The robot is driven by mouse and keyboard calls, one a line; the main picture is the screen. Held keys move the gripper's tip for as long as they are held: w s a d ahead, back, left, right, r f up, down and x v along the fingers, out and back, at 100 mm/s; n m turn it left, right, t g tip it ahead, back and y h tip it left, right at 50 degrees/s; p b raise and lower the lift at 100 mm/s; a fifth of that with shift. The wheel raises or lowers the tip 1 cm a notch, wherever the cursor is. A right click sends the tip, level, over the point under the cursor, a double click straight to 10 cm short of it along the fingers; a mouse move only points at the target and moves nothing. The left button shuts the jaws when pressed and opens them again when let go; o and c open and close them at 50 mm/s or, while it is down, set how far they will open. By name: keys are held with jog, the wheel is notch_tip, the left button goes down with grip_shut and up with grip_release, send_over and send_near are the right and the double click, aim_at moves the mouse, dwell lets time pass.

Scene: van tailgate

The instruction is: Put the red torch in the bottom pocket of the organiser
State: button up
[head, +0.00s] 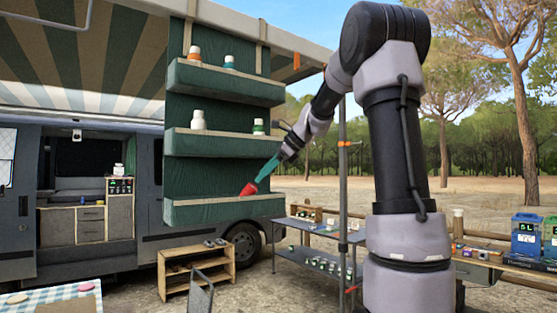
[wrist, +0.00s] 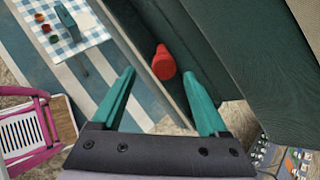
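The red torch (head: 248,188) shows at the front rim of the bottom pocket (head: 215,212) of the dark green hanging organiser (head: 222,102), towards its right side. In the wrist view the torch (wrist: 163,64) is a short red shape against the dark green cloth. My gripper (head: 265,171) reaches down to it from the upper right. Its two teal fingers (wrist: 160,75) are spread, with the torch just beyond and between the tips and a gap on both sides. I cannot tell how much of the torch is inside the pocket.
The middle pocket holds a white bottle (head: 198,120) and a green one (head: 258,126). A pole (head: 342,200) stands right of the organiser. A wooden rack (head: 195,268) is below.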

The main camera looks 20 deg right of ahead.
jog(key=v, duration=0.8)
jog(key=s+a+f+n+h, duration=0.2)
jog(key=s+f+n, duration=0.5)
jog(key=s, duration=0.5)
jog(key=s+a+f+n+h, duration=0.3)
jog(key=s+f+n, duration=0.5)
jog(key=s, duration=0.5)
jog(key=n, duration=0.2)
jog(key=shift+s+a+n+t, duration=0.2)
jog(key=shift+s+n+t, duration=0.1)
jog(key=shift+t, duration=0.1)
